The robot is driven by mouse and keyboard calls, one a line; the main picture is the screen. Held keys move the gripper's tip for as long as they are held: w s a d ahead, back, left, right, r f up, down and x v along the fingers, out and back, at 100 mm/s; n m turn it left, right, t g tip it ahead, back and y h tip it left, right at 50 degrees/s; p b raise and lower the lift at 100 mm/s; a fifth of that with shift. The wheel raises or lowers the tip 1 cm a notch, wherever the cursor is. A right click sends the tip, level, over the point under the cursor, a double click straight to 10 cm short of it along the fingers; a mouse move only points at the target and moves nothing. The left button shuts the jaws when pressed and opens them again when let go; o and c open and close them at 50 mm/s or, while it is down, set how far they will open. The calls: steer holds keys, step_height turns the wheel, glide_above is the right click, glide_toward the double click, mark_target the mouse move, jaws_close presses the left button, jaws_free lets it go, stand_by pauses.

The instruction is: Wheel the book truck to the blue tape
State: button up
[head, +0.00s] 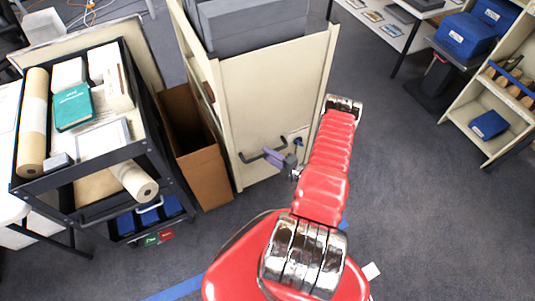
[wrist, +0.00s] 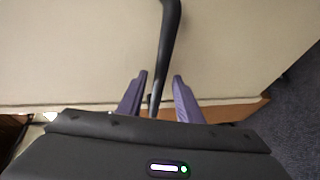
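The book truck (head: 270,100) is a tall cream unit with grey boxes in its top, standing at the centre of the head view. A black bar handle (head: 248,159) sticks out low on its near end panel. The handle (wrist: 171,30) also shows in the wrist view, running down between my fingers. My gripper (head: 278,158) has purple fingers and is at the handle. In the wrist view my gripper (wrist: 160,78) is open, with a finger on each side of the handle and gaps visible. Blue tape (head: 175,290) lies on the floor at the bottom, partly hidden by my red base.
A black cart (head: 100,170) with paper rolls and a teal book stands left. An open brown cardboard box (head: 203,170) sits between it and the truck. Shelving (head: 490,140) with blue boxes is at right. Grey carpet (head: 420,220) is clear at lower right.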

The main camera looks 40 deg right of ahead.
steer(key=shift+x, duration=0.75)
jaws_close()
